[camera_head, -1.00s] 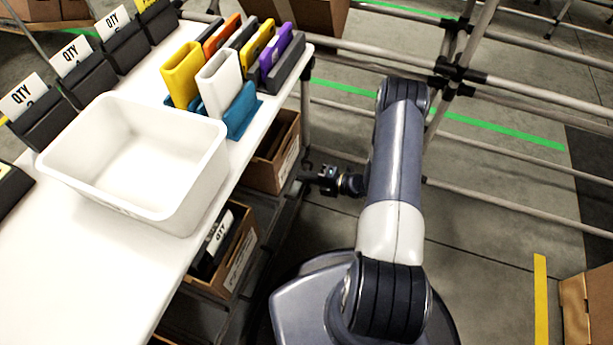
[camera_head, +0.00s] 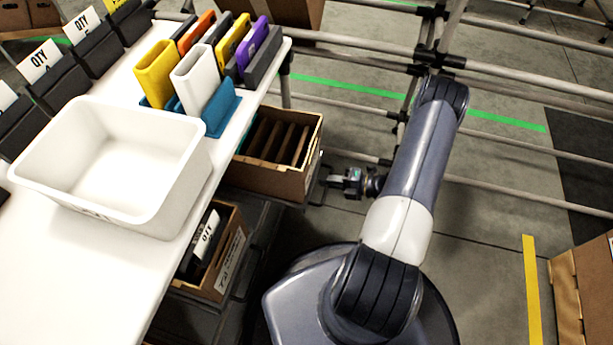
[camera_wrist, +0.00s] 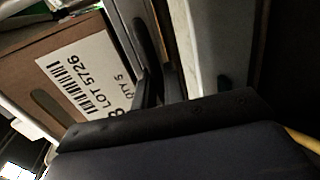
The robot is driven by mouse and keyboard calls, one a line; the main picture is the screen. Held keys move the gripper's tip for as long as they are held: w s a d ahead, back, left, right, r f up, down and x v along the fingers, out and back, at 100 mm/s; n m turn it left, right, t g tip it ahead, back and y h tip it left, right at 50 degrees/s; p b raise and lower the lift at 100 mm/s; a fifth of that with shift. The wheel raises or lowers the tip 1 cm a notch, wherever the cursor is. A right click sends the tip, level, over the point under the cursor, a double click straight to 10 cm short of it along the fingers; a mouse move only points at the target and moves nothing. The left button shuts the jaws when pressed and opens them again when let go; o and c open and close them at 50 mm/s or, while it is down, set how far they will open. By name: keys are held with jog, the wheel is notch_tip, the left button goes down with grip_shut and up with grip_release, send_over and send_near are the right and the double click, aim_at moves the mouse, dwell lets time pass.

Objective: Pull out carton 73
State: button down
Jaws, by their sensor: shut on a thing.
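An open brown carton (camera_head: 292,183) with upright brown slats inside sticks out from under the white table's right edge, tilted. Its front faces my gripper (camera_head: 333,182), which is shut at the dark handle in front of this carton. The wrist view shows a brown carton front (camera_wrist: 35,75) with a white label (camera_wrist: 85,78) reading LOT 5726, QTY 5. The carton number is mostly hidden, so I cannot read it as 73. My dark fingers (camera_wrist: 150,88) are beside the label; their exact contact is hard to see.
A second carton (camera_head: 232,262) with dark contents sits lower and nearer under the table. A white bin (camera_head: 190,185) and coloured holders stand on the table (camera_head: 60,275). Pipe rails (camera_head: 350,105) run behind my arm.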

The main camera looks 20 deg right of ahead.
jog(key=f+b+v, duration=0.3)
jog(key=f+v, duration=0.1)
jog(key=v, duration=1.6)
jog(key=shift+s+d, duration=0.4)
jog(key=shift+d, duration=0.15)
jog(key=shift+f, duration=0.15)
jog(key=c, duration=1.6)
grip_release()
jog(key=shift+d, duration=0.1)
jog(key=p+v, duration=0.1)
jog(key=v, duration=0.9)
jog(key=shift+s+d+p, duration=0.2)
jog(key=shift+d+p, duration=0.05)
jog(key=shift+p, duration=0.15)
